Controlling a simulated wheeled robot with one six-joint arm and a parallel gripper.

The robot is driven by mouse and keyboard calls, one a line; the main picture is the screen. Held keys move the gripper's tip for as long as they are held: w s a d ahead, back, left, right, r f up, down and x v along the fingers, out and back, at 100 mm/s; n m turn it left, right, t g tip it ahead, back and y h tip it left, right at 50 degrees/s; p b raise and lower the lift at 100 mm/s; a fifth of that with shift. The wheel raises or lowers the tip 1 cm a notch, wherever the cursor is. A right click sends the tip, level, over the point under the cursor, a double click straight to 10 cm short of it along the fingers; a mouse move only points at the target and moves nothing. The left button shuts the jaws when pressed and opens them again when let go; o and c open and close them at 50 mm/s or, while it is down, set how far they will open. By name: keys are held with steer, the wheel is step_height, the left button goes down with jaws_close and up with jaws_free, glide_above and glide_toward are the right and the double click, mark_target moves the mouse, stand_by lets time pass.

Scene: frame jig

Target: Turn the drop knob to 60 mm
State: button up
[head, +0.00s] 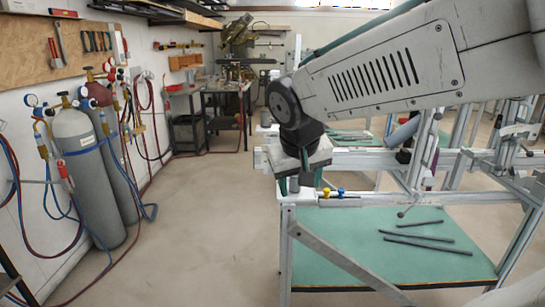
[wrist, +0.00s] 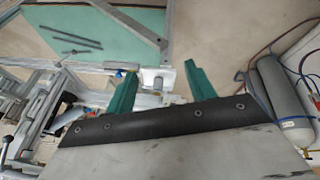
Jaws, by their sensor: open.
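My gripper (head: 300,184) points down over the near left corner of the frame jig (head: 375,201). In the wrist view its two green fingers (wrist: 160,69) stand wide apart. A short grey cylinder, perhaps the drop knob (wrist: 157,84), shows between the fingers in that view. In the head view a grey cylinder (head: 293,184) also shows between the fingertips. No contact with it can be made out. No scale or 60 mm mark is readable.
A green lower shelf (head: 390,262) with several dark rods lies below the jig. Clamps and levers (head: 515,135) crowd the jig's right side. Grey gas cylinders (head: 85,178) with hoses stand at the left wall. The floor (head: 200,220) between is clear.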

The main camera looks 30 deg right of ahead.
steer(key=w+d+f+m+t, duration=0.1)
steer(key=w+d+f, duration=0.2)
steer(key=w, duration=0.7)
steer(key=w+d+f+m+t+h, duration=0.1)
steer(key=w+d+f, duration=0.3)
steer(key=w, duration=0.7)
steer(key=w+d+f+m+t+h, duration=0.1)
steer(key=w+d+f+t, duration=0.1)
steer(key=w+d, duration=0.5)
steer(key=w+f, duration=0.1)
steer(key=w, duration=0.3)
steer(key=shift+d+f, duration=0.25)
steer(key=shift+f, duration=0.05)
steer(key=c, duration=1)
